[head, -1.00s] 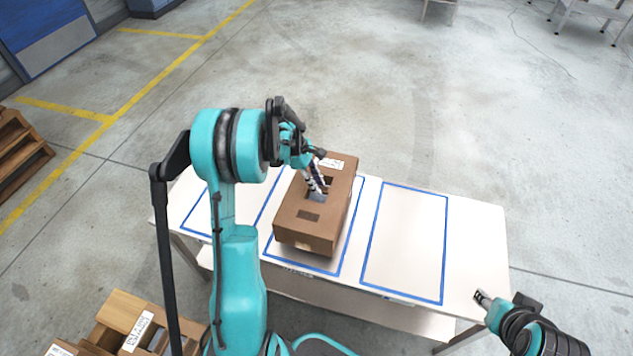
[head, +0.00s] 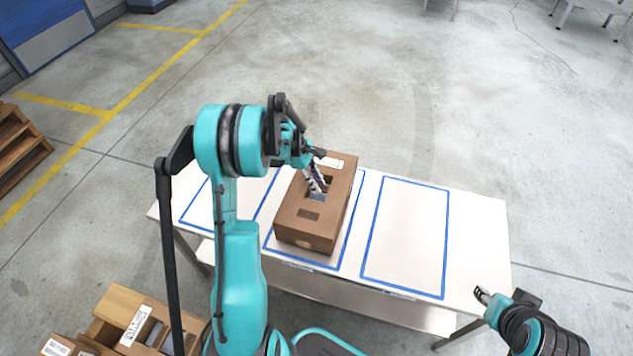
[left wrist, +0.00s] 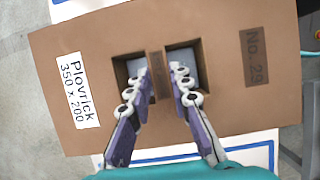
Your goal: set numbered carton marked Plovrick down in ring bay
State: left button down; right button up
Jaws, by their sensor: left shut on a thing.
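The brown carton (head: 322,222) marked Plovrick sits over the middle blue-outlined bay of the white table, inside the outline's front and right lines. In the left wrist view the carton (left wrist: 215,110) shows its label "Plovrick 350 x 200" (left wrist: 77,90) and "No. 29" (left wrist: 256,57). My left gripper (head: 318,185) is over the carton top. Its fingers (left wrist: 158,78) reach into two square holes and are shut on the strip between them. Whether the carton touches the table is unclear. My right gripper (head: 482,295) is at the table's right front corner, apart from the carton.
The white table (head: 480,230) has an empty blue-outlined bay (head: 405,240) on the right and another, partly hidden behind my arm, on the left. Marks on its front edge are unreadable. More cartons (head: 120,300) are at the lower left. A wooden pallet (head: 20,150) stands far left.

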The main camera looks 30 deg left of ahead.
pick_arm(q)
jog(key=shift+f, duration=0.2)
jog(key=c, duration=1.3)
grip_release()
